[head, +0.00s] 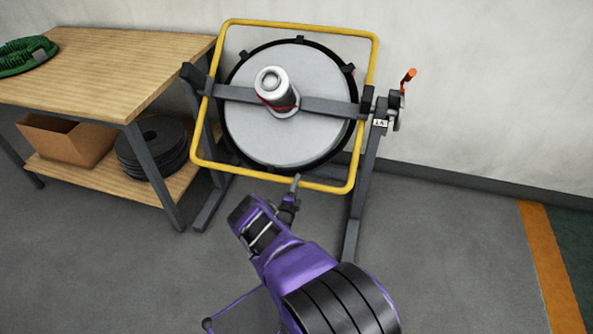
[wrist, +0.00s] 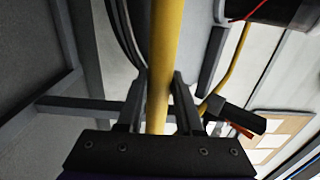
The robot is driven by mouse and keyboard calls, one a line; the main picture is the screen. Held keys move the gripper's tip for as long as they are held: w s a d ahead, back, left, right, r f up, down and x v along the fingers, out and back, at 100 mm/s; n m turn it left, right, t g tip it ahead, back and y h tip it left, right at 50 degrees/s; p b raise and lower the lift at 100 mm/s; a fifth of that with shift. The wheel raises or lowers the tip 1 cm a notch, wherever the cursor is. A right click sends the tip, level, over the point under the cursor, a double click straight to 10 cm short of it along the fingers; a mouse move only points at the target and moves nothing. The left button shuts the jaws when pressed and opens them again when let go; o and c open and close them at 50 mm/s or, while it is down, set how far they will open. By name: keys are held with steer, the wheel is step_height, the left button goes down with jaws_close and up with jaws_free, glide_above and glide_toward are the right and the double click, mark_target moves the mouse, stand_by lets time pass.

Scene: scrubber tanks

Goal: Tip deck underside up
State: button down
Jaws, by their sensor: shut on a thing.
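The deck (head: 280,142) is a round pale grey disc with a black rim. It is held by a grey crossbar inside a yellow tubular frame (head: 300,27) on a grey stand (head: 366,180). The deck is steeply tilted, its face toward the head camera. A metal cylinder (head: 275,88) with a red band stands out from its middle. My gripper (head: 292,190) is at the frame's lower bar. In the wrist view, the yellow bar (wrist: 162,60) passes between the fingers of my gripper (wrist: 158,90), shut on it.
An orange-handled crank or lever (head: 409,76) is at the stand's right side. A wooden workbench (head: 110,65) at the left holds a green coiled item (head: 25,56), with a cardboard box (head: 65,138) and black discs (head: 152,148) below. The wall is close behind; the floor at right is clear.

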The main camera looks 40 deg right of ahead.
steer(key=c, duration=0.6)
jaws_free()
steer(key=shift+f, duration=0.2)
steer(key=shift+c, duration=0.2)
steer(key=shift+o, duration=1.2)
steer(key=shift+r, duration=0.1)
steer(key=p+v, duration=0.1)
steer(key=v, duration=0.8)
steer(key=shift+r, duration=0.1)
